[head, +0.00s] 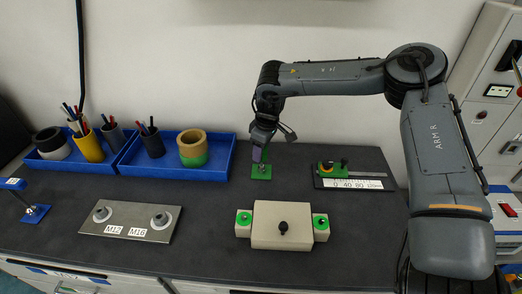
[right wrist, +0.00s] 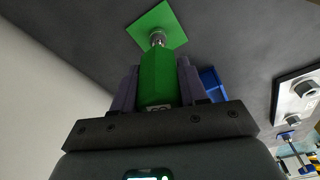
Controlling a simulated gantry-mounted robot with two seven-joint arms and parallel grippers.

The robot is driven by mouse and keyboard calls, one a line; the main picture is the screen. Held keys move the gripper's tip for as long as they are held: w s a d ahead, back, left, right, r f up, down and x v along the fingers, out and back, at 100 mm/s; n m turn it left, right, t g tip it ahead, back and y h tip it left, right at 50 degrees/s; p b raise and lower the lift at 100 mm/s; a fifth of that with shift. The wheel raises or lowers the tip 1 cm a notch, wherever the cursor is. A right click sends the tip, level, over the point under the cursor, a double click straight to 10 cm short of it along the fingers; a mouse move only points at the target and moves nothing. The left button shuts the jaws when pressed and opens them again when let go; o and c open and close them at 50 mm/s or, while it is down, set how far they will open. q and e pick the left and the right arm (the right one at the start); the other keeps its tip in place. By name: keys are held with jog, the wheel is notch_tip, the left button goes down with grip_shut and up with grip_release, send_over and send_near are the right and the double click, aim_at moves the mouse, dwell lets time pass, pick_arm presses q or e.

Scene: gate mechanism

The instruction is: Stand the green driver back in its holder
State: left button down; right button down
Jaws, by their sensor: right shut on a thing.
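My right gripper (head: 259,155) points down over the green square base of the holder (head: 261,176) at the back middle of the bench. In the right wrist view, the right gripper (right wrist: 158,82) is shut on the thick green handle of the driver (right wrist: 158,76). The handle's far end lines up with a metal collar (right wrist: 157,38) over the green holder plate (right wrist: 168,18). I cannot tell whether the driver's tip is inside the holder or just above it. In the head view the gripper mostly hides the driver. My left gripper is not in view.
Blue trays (head: 222,168) with pen cups and tape rolls stand left of the holder. A slide scale (head: 352,184) lies right of it. In front are a beige block (head: 268,237) with green-ringed ends and a metal plate (head: 128,217) marked M12 and M16. Bare bench lies between.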

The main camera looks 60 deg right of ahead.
jog(key=c, duration=0.6)
grip_release()
jog(key=shift+o, duration=0.4)
notch_tip(320, 180, up, 6)
jog(key=p, duration=0.3)
jog(key=shift+p, duration=0.35)
jog(key=shift+r, duration=0.5)
jog(key=shift+p, duration=0.3)
